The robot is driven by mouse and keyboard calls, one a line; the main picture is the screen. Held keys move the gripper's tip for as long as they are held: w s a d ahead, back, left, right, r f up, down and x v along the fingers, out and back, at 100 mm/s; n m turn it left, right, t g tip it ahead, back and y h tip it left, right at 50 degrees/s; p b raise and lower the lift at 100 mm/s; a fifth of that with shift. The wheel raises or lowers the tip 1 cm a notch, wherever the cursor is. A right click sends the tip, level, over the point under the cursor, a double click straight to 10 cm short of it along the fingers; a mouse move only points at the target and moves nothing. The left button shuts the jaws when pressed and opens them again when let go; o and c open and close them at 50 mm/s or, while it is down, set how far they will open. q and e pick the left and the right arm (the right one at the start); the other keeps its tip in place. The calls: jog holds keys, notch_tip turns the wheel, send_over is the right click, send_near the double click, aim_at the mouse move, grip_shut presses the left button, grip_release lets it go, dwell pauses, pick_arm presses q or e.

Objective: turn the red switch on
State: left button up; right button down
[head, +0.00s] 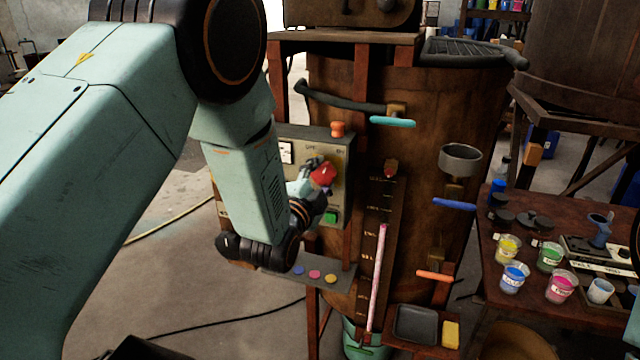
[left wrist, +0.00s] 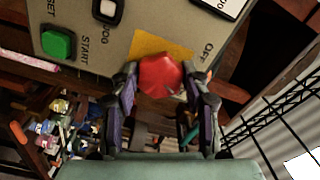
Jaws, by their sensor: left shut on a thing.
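The red switch (head: 322,175) is on the front of a grey control panel (head: 335,150) fixed to the brown vat. In the left wrist view the red switch (left wrist: 162,76) sits on a yellow patch near the word OFF. My left gripper (head: 314,180) is at the panel, its fingers shut on the red switch. In the left wrist view the fingers of my left gripper (left wrist: 165,90) lie on both sides of the switch. The switch's exact angle is hard to tell, as the fingers cover part of it. My right gripper is not in view.
A green START button (left wrist: 57,42) is on the panel close by, with an orange knob (head: 338,129) on top. The rusty vat (head: 420,130) carries teal, blue and orange handles. A table (head: 560,312) with several paint cups stands at the right.

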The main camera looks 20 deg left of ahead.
pick_arm(q)
jog(key=shift+m+b, duration=0.8)
jog(key=shift+m, duration=1.5)
jog(key=shift+r, duration=0.1)
jog(key=o, duration=1.1)
jog(key=shift+o, duration=0.2)
jog(key=s, duration=1.2)
jog(key=shift+a, duration=0.25)
